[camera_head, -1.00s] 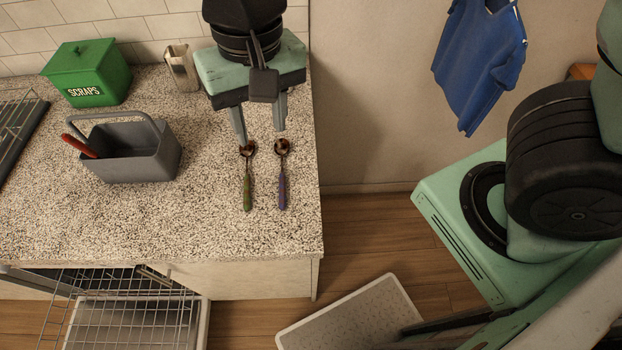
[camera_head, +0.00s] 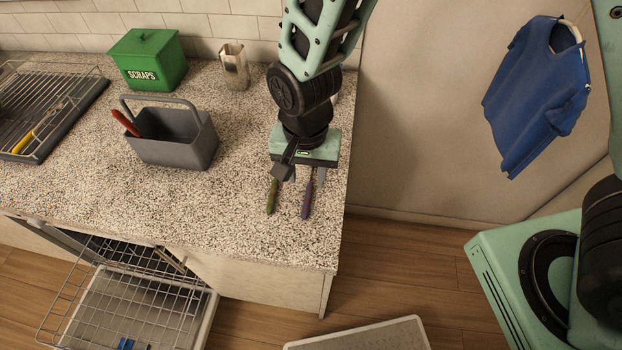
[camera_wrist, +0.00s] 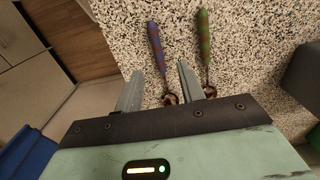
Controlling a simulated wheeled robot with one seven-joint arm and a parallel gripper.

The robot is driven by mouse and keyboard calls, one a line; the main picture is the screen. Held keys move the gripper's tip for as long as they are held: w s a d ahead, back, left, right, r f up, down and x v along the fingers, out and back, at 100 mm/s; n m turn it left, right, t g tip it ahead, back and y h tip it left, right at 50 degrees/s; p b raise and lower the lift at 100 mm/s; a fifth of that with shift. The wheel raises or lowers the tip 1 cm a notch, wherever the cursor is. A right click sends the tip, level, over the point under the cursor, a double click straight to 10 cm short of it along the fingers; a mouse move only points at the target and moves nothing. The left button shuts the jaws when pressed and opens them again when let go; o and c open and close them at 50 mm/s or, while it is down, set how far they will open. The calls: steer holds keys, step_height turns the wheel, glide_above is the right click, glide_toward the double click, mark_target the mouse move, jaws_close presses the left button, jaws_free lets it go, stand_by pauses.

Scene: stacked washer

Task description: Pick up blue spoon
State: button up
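The blue spoon (camera_head: 307,201) lies on the speckled counter near its right edge, with its blue-purple handle toward the front. In the wrist view, its handle (camera_wrist: 155,44) extends beyond my fingertips, and its brown bowl shows between the finger bases. My gripper (camera_head: 306,181) is open above the spoon, pointing down, with one finger on each side of it; the fingers also show in the wrist view (camera_wrist: 160,68). I cannot tell the exact height above the counter. A green-handled spoon (camera_head: 272,197) lies parallel to the left, outside the fingers; it also shows in the wrist view (camera_wrist: 204,36).
A grey caddy (camera_head: 172,140) holding a red-handled item stands left of the gripper. Behind are a green scraps bin (camera_head: 148,62) and a beige holder (camera_head: 233,68). A dish rack (camera_head: 45,105) is far left. An open dishwasher rack (camera_head: 125,295) juts out below the counter.

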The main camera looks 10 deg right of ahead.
mark_target(309, 193)
steer(key=shift+w+d+f+p, duration=0.1)
steer(key=shift+f+p, duration=0.4)
steer(key=shift+f, duration=0.95)
steer(key=shift+w+d+f+p, duration=0.1)
steer(key=shift+f+p, duration=0.35)
steer(key=shift+f, duration=1)
steer(key=shift+c, duration=0.3)
jaws_close()
